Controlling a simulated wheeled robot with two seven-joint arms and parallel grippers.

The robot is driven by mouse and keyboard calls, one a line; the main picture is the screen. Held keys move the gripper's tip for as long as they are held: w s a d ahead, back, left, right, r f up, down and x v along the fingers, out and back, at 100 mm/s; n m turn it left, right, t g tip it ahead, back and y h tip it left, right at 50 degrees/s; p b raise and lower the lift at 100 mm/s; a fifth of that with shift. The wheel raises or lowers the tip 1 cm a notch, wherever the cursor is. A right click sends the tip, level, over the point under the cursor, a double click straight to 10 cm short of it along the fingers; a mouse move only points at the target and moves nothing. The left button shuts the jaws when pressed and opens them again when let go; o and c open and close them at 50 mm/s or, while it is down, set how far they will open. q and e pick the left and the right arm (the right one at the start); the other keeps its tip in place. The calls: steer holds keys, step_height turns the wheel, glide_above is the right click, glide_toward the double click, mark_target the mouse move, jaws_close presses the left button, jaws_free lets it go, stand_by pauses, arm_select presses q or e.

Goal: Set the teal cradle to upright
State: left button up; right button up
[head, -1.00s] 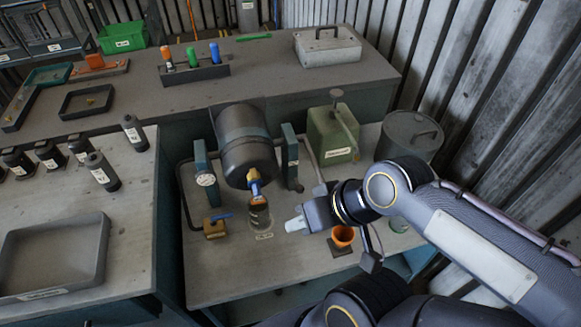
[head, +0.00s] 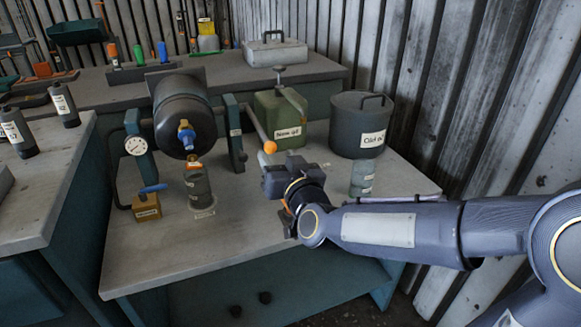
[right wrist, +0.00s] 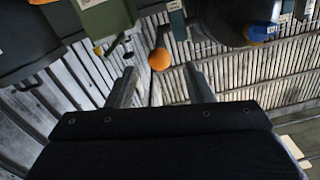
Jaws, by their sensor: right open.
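The teal cradle (head: 235,132) stands on the bench as two teal posts with a dark cylindrical housing (head: 180,108) between them. The housing lies tilted, its end with a brass and blue valve (head: 186,138) facing me. A pale rod with an orange ball knob (head: 270,147) slants down from beside the right post. My right gripper (head: 264,160) is open just below the knob. In the right wrist view, the knob (right wrist: 159,59) shows between and beyond the open fingers (right wrist: 162,85), with no visible grip on it. My left gripper is not in view.
A green can (head: 280,118) and a dark lidded drum (head: 360,125) stand behind my right gripper. A dark bottle (head: 199,188) stands below the valve, with a brass block valve (head: 147,207) to its left. A grey jar (head: 362,178) stands to the right. The bench front is clear.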

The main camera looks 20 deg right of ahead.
mark_target(267, 139)
steer(key=shift+w, duration=0.3)
steer(key=w+b, duration=0.1)
steer(key=w, duration=0.6)
steer(key=shift+w+a, duration=0.1)
steer(key=shift+a, duration=0.05)
jaws_close()
